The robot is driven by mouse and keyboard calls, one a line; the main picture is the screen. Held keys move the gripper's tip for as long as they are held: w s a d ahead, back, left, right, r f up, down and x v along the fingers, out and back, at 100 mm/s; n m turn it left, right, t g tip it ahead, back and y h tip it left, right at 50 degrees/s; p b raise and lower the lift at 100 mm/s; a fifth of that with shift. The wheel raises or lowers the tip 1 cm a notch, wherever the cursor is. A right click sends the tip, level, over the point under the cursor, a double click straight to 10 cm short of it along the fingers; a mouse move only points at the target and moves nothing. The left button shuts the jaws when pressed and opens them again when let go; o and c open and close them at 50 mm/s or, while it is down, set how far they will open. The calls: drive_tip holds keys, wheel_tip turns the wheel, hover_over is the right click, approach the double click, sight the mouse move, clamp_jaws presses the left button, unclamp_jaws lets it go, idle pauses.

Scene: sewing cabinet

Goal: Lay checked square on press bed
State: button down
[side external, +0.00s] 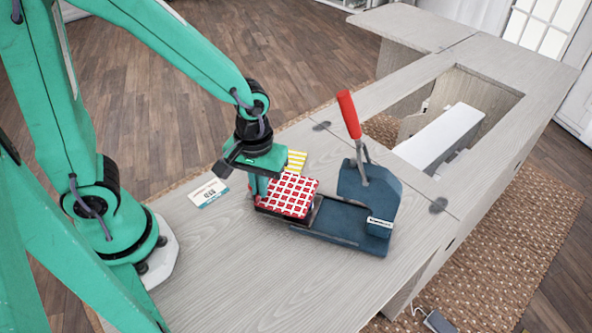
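The red-and-white checked square (291,195) is at the left end of the dark blue press. It looks flat and level, with a dark edge under its front side. I cannot tell whether it rests on the bed or is held just above it. The bare press bed (335,217) shows to its right. My gripper (258,188) points down at the square's left edge, with a green finger against or just beside it. The other finger is not clear, so I cannot tell whether the gripper is closed on the square.
The press has an upright blue body (369,192) and a raised red handle (349,114). A yellow-striped piece (297,160) is behind the square. A printed card (208,192) lies to the left. A recess with a white machine (440,138) is at the back right. The front tabletop is clear.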

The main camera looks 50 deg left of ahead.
drive_tip(key=shift+f, duration=0.2)
idle(0.3)
drive_tip(key=c, duration=1.5)
unclamp_jaws()
drive_tip(key=shift+c, duration=0.2)
drive_tip(key=shift+r, duration=0.1)
drive_tip(key=shift+r, duration=3.8)
drive_tip(key=s+a+r+m+t, duration=0.4)
drive_tip(key=a+r, duration=0.4)
drive_tip(key=r, duration=0.2)
drive_tip(key=shift+m+t, duration=0.8)
drive_tip(key=shift+m, duration=0.1)
